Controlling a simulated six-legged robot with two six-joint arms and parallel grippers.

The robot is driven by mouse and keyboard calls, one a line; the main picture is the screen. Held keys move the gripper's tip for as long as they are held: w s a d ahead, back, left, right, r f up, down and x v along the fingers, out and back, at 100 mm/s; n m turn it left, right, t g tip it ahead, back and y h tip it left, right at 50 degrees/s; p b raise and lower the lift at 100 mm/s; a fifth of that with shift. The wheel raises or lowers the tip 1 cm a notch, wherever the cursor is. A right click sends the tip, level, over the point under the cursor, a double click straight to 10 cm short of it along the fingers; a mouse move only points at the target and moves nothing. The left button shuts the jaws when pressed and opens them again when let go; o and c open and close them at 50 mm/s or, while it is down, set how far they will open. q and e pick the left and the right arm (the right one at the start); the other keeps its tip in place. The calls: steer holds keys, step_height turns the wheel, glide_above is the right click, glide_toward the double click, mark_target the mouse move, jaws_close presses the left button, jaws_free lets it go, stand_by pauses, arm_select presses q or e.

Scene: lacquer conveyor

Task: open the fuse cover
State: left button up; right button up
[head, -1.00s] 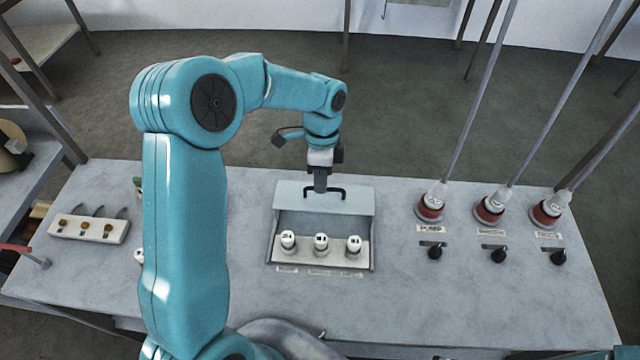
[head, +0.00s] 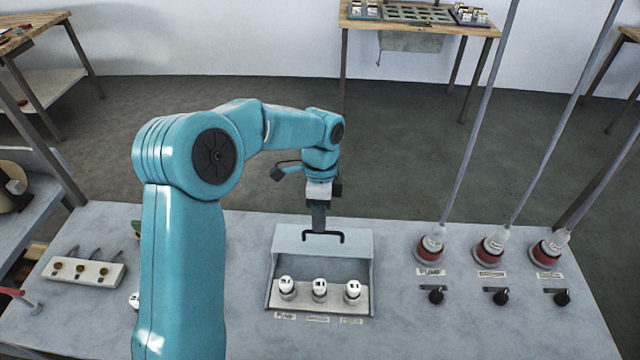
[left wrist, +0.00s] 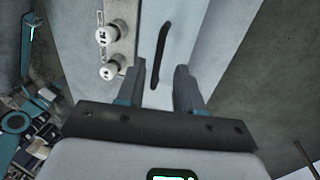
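The fuse cover (head: 352,243) is a pale grey panel at the back of the fuse box in the head view, raised clear of the fuses. Its black handle (head: 342,236) faces me. Three white fuses (head: 319,287) stand uncovered in a row in front of it. My left gripper (head: 319,224) is at the handle. In the left wrist view the two fingers (left wrist: 160,82) are apart, with the near end of the handle (left wrist: 161,50) showing between and beyond them. I cannot tell whether they touch it. My right gripper is out of view.
Three red-based posts (head: 491,248) with tall rods and black switches (head: 498,297) stand to the right on the grey bench (head: 420,335). A pale block with hooks (head: 84,270) lies at the left. Bench surface between fuse box and switches is clear.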

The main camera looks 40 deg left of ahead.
arm_select(q)
step_height(320, 180, up, 14)
steer(key=w+a, duration=0.1)
steer(key=w, duration=0.1)
steer(key=shift+w+a, duration=0.15)
steer(key=shift+a, duration=0.05)
steer(key=shift+f, duration=0.1)
stand_by(0.3)
